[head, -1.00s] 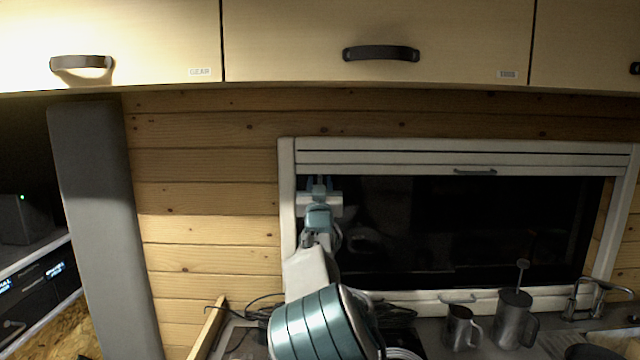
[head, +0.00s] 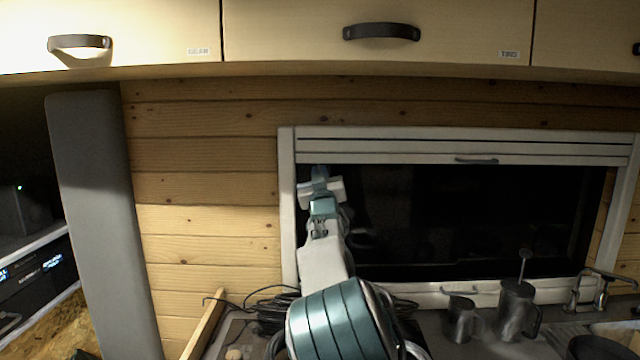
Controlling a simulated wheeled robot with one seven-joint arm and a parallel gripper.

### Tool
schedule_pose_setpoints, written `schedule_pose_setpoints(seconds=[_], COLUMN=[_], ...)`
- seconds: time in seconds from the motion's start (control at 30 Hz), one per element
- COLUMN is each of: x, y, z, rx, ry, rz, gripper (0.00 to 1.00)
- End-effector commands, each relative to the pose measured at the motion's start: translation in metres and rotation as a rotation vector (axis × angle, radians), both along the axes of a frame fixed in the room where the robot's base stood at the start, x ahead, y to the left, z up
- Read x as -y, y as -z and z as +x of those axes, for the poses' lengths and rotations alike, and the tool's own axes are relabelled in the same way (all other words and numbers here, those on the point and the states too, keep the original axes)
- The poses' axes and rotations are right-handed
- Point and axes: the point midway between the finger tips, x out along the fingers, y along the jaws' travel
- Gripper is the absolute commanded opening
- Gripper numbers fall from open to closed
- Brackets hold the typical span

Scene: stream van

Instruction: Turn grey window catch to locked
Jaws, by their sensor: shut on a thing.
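The window (head: 470,225) has a white frame and dark glass. My gripper (head: 320,174) is at the upper left of the window, close to the left side of the frame. It is shut on the window catch, tilted with its right side higher. The catch itself is hidden behind my gripper, so its angle cannot be read directly.
A grey handle (head: 477,161) sits on the blind rail, and another (head: 459,291) on the lower frame. Cables (head: 268,308) lie lower left. Overhead cupboards (head: 300,35) span the top.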

Motion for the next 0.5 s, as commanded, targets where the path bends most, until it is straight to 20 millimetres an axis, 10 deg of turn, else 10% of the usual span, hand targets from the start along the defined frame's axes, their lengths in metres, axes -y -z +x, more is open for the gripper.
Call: schedule_pose_setpoints(seconds=[0.5], x=[0.0016], y=[-0.0016], z=[-0.0001], rx=[0.004], ry=[0.002], rz=[-0.487], gripper=[0.00])
